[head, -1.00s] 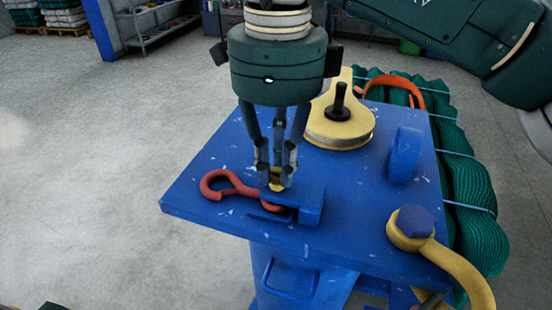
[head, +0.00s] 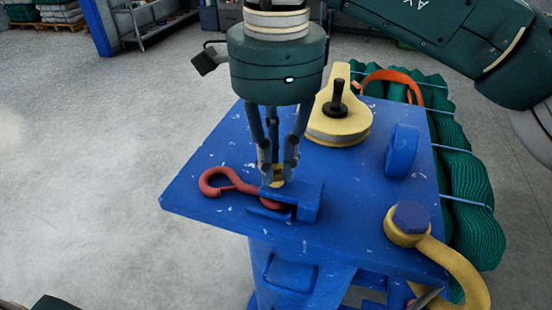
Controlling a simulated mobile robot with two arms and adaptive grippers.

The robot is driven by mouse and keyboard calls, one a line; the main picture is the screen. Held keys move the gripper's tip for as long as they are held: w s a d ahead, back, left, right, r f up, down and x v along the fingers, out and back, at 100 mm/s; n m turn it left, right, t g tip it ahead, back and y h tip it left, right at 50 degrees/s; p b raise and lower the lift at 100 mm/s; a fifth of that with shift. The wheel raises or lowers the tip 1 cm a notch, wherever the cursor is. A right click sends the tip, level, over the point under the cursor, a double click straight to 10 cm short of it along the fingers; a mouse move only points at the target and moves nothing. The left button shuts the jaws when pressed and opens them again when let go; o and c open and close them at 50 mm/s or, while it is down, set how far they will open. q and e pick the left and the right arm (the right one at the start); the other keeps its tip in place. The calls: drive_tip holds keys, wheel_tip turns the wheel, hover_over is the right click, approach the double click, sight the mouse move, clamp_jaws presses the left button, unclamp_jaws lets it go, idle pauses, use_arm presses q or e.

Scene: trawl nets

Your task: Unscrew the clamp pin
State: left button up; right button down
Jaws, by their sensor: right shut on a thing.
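The clamp pin (head: 277,174) has a yellow head and stands at the blue clamp (head: 306,203) on the blue table. My right gripper (head: 277,178) points straight down over the clamp. Its fingers are shut on the head of the pin, and they hide most of it. My left gripper is not in view.
A yellow pulley block (head: 338,125) with a black handle lies behind the clamp. A blue ring (head: 402,150) stands at the right. A yellow shackle (head: 450,262) with a blue bolt is at the front right corner. Green netting (head: 465,205) lies beyond the right edge.

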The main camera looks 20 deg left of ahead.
sight(276, 169)
drive_tip(key=shift+s+f, duration=0.15)
drive_tip(key=shift+f, duration=0.15)
drive_tip(key=c, duration=1.7)
unclamp_jaws()
drive_tip(key=shift+r, duration=0.2)
drive_tip(key=shift+r, duration=0.25)
wheel_tip(276, 169, up, 11)
drive_tip(key=shift+r, duration=0.15)
